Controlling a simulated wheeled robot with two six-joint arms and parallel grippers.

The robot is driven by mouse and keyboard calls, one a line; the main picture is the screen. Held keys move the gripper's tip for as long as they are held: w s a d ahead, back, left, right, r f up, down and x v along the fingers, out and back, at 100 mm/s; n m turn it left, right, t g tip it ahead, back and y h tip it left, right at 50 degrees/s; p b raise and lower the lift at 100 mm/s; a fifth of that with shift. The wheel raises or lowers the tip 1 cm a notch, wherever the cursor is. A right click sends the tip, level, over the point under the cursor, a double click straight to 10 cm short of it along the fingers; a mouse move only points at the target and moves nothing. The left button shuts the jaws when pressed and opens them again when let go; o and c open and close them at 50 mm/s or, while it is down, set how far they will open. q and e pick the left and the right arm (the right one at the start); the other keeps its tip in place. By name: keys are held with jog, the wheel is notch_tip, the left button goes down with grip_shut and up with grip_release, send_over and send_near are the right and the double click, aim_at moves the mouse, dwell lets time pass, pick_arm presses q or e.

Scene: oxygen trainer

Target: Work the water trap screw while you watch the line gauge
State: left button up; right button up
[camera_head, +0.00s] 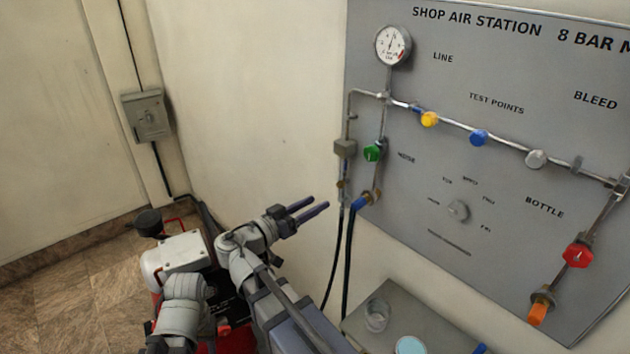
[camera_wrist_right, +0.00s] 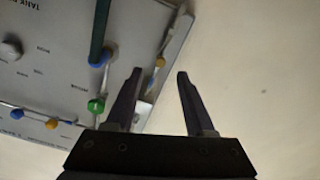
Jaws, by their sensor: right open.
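The line gauge (camera_head: 392,44) is a round white dial at the top left of the grey panel; its reading is too small to tell. Below it, a grey block (camera_head: 345,149) on a pipe has a small brass piece (camera_head: 340,184) under it, which seems to be the water trap screw. My right gripper (camera_head: 314,205) is open and empty, left of and slightly below the brass piece, apart from it. In the right wrist view, the brass piece (camera_wrist_right: 160,63) shows between the open fingertips (camera_wrist_right: 160,73), farther off. My left gripper is not in view.
A green knob (camera_head: 373,153) and a blue hose fitting (camera_head: 362,202) sit close right of the brass piece. Dark hoses hang below. A grey table (camera_head: 400,318) with a glass (camera_head: 377,315) stands below the panel.

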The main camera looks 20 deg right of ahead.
aim_at(338, 187)
jog(key=shift+r+x, duration=0.25)
jog(key=shift+x, duration=1.7)
jog(key=shift+r+x, duration=0.2)
jog(key=shift+x, duration=1.8)
jog(key=shift+w, duration=0.2)
grip_shut()
